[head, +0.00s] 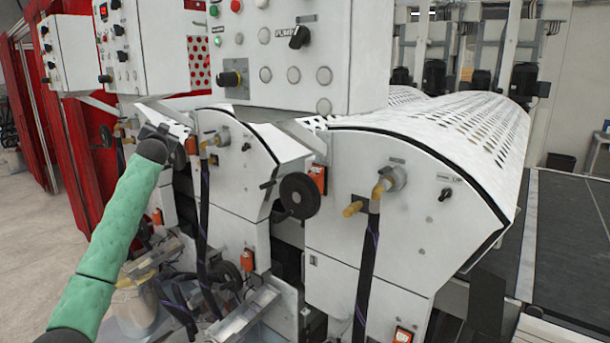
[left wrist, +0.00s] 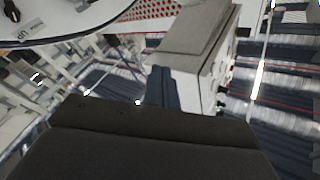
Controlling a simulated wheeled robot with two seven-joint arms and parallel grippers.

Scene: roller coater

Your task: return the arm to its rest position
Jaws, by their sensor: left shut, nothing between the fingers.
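My left arm, in a green sleeve, reaches up from the lower left in the head view. Its dark wrist is in front of the white roller coater (head: 400,210), near the machine's left end panels. In the head view the fingers are too small and hidden to make out. My right gripper is in neither view.
A control box (head: 290,50) with knobs and buttons hangs above the coater. A black handwheel (head: 299,195) and yellow-fitted hoses (head: 366,260) stick out from its front. Bare floor (head: 25,240) lies at the far left.

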